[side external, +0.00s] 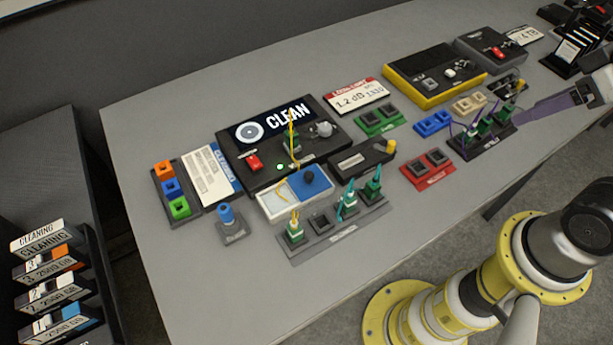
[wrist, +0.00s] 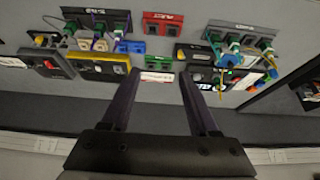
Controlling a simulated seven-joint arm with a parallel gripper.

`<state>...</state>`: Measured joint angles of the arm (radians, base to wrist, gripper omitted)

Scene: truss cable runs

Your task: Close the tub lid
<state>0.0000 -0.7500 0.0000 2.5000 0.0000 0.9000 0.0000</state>
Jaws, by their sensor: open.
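The tub (side external: 277,203) is a small white box at the middle front of the table, in front of the CLEAN unit. Its blue lid (side external: 306,187), with a dark round knob, covers the right part. The left part is uncovered and shows a pale inside with a yellow mark. In the wrist view a blue patch that looks like the lid (wrist: 228,61) is at right, partly crowded by nearby parts. My gripper (side external: 528,110) is at the right edge of the side view, well away from the tub. In the wrist view its two dark fingers (wrist: 159,74) are apart, with nothing held.
A rack with green plugs (side external: 334,236) stands just in front of the tub, and a yellow cable rises behind it. The CLEAN unit (side external: 245,160) is behind. A blue capped post (side external: 228,220) is to the left. The table's front left is clear.

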